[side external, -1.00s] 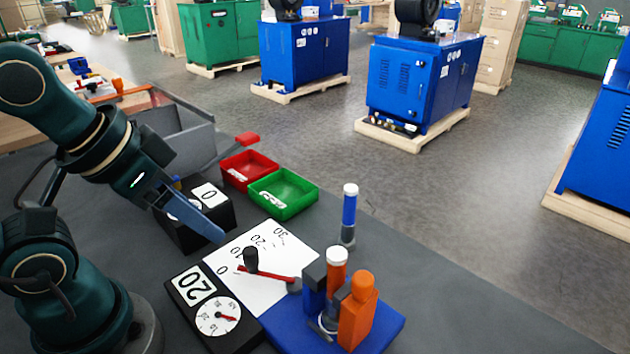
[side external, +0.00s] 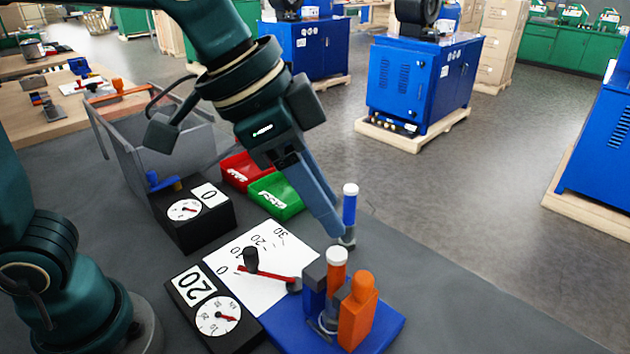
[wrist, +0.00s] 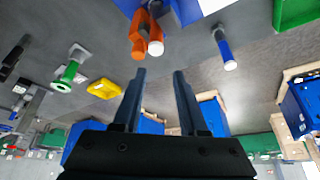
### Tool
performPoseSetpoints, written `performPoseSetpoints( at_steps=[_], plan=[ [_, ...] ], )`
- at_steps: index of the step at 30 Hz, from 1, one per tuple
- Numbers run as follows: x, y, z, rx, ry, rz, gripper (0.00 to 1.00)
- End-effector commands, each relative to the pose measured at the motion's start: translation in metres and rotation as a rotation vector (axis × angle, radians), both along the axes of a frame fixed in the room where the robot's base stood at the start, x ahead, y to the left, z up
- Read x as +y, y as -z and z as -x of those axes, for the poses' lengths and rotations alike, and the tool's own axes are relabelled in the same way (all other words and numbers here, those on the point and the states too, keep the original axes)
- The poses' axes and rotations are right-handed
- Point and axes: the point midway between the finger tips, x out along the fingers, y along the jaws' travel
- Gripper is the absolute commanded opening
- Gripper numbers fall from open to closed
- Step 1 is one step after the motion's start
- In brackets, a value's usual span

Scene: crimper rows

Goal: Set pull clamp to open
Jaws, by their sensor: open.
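A blue base (side external: 385,325) at the front right carries an orange upright piece (side external: 357,315), a white-capped orange cylinder (side external: 336,270) and a dark blue block (side external: 313,285). Which part is the pull clamp I cannot tell. A red lever (side external: 268,274) with a black knob (side external: 250,259) lies over a white sheet (side external: 240,290) marked 0 to 30, its knob end near the 0–10 marks. My gripper (side external: 340,234) is above and behind the base, near a blue white-capped cylinder (side external: 350,205). In the wrist view my gripper (wrist: 160,74) is open and empty; the orange piece (wrist: 138,38) is beyond the fingertips.
Two black dial boxes, labelled 0 (side external: 195,222) and 20 (side external: 215,315), stand left of the sheet. Red (side external: 235,170) and green (side external: 275,197) trays and a grey bin (side external: 150,150) are behind.

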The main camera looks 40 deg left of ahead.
Motion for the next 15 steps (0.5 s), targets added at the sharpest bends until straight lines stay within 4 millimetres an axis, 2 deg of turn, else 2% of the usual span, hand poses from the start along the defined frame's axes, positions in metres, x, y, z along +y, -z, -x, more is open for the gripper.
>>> performPoseSetpoints(
  at_steps=[1, 4, 8, 15],
  plan=[
    [-0.014, 0.006, 0.0, 0.02, 0.042, -0.006, 0.42],
    [-0.029, 0.015, 0.003, 0.047, 0.087, -0.017, 0.42],
    [-0.037, 0.026, 0.008, 0.072, 0.117, -0.03, 0.42],
    [-0.044, 0.053, 0.001, 0.072, 0.117, -0.031, 0.42]
  ],
)
